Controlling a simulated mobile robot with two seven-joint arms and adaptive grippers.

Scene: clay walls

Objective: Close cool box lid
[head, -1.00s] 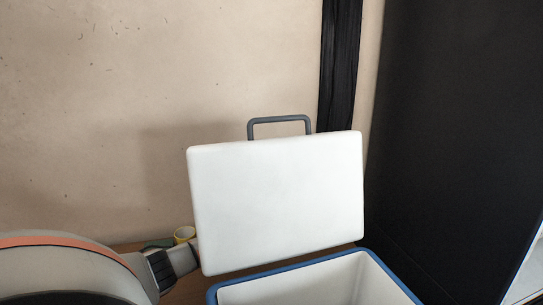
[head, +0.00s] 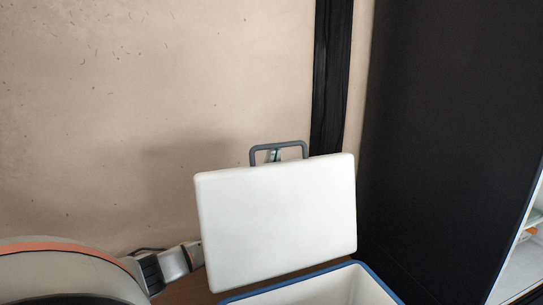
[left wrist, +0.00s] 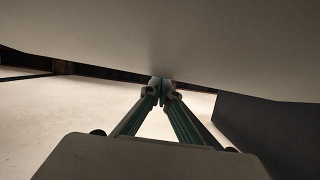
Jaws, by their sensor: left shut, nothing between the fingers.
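The cool box (head: 355,265) has a blue rim and white inside; only its top part shows at the bottom of the head view. Its white lid (head: 278,225) stands open, nearly upright, with a grey handle (head: 290,145) on its top edge. My left arm passes behind the lid's left side, which hides most of the gripper. The tips of my left gripper (head: 274,155) show through the handle opening, behind the lid. In the left wrist view the fingers (left wrist: 162,90) are shut and empty, below a broad pale surface, seemingly the lid's back. My right gripper is not in view.
A beige clay wall (head: 140,110) rises behind the box, with a dark vertical strip (head: 330,80) on it. A large black panel (head: 440,130) stands close on the right. A strip of brown surface (head: 190,292) shows left of the box.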

